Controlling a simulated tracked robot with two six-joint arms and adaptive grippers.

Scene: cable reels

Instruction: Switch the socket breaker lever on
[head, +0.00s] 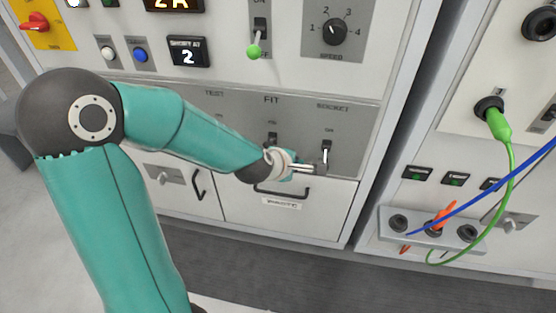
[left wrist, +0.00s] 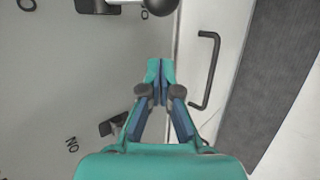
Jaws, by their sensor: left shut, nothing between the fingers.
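The socket breaker lever (head: 326,152) is under the SOCKET label at the right of the grey lower panel (head: 352,120). Its pale stalk points down, away from the ON mark, to a dark ball end. In the left wrist view the ball (left wrist: 163,6) is cut by the top edge. My left gripper (head: 306,167) is shut and empty, just left of the ball end in the head view. In the left wrist view its fingertips (left wrist: 160,70) are together, with a gap to the ball. My right gripper is not in view.
Another breaker lever (head: 272,138) stands left, under FIT. A drawer with a dark handle (head: 282,193) is just below the panel. Above are a green-tipped lever (head: 254,50) and a speed knob (head: 333,32). A green plug (head: 497,122) and cables hang on the right cabinet.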

